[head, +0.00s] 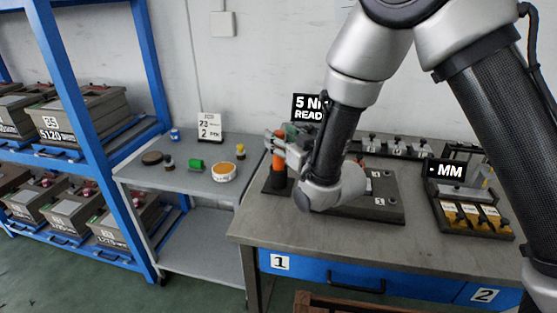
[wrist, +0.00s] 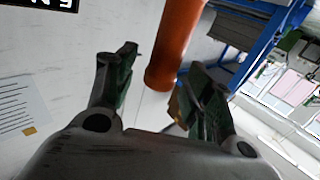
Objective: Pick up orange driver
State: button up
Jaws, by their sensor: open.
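The orange driver (head: 279,163) stands upright in a dark stand (head: 277,184) at the left end of the workbench. In the wrist view the orange driver (wrist: 174,45) hangs down from the top edge, and its lower end lies between and beyond my fingertips. My gripper (head: 282,147) is at the driver in the head view, with the fingers partly overlapping it. In the wrist view my gripper (wrist: 160,82) is open, with one finger on each side of the driver. Whether a finger touches it, I cannot tell.
The workbench (head: 300,235) carries a dark fixture plate (head: 385,208) right of the driver, a yellow-binned tray (head: 472,216) and a "5 Nm READY" sign (head: 308,107). A grey side table (head: 190,180) at left holds small items. A blue rack (head: 95,130) stands further left.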

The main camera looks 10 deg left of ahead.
jog(key=shift+x, duration=0.8)
grip_shut()
